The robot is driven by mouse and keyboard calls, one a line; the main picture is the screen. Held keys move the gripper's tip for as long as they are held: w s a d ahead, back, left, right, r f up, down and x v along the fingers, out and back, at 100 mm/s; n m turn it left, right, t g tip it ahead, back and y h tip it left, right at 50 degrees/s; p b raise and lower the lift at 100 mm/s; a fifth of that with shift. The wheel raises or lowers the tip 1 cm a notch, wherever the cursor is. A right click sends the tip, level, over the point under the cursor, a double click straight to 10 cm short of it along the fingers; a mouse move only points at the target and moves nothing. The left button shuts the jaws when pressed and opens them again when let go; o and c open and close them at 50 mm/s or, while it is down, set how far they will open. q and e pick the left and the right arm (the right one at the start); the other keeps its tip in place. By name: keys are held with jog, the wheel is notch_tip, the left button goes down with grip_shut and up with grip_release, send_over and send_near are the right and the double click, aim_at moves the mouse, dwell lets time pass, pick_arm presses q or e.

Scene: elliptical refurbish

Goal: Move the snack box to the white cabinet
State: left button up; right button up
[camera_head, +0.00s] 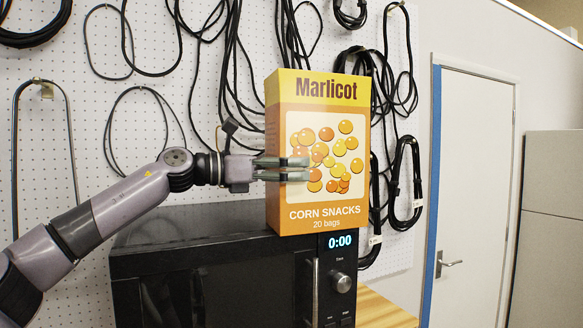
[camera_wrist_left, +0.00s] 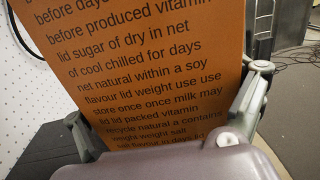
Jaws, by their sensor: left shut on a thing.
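The snack box (camera_head: 318,205) is a tall yellow and orange carton marked "Marlicot Corn Snacks" in the head view. It is upright, at the front right part of the black microwave's top; I cannot tell whether its base touches the microwave. My left gripper (camera_head: 283,169) comes in from the left and is shut on the box at about mid-height. In the left wrist view the box's orange printed side (camera_wrist_left: 140,65) fills the space between the fingers (camera_wrist_left: 165,125). My right gripper is not in view. No white cabinet can be made out for certain.
The black microwave (camera_head: 190,235) stands below the box, its display reading 0:00. A wooden surface (camera_head: 385,308) shows at its right. Black cables hang on the white pegboard (camera_head: 60,130) behind. A white door (camera_head: 470,190) and a pale grey panelled unit (camera_head: 552,215) are at the right.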

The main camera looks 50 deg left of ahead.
pick_arm(q)
jog(key=o, duration=1.4)
jog(key=shift+a, duration=0.15)
jog(key=shift+v, duration=3.95)
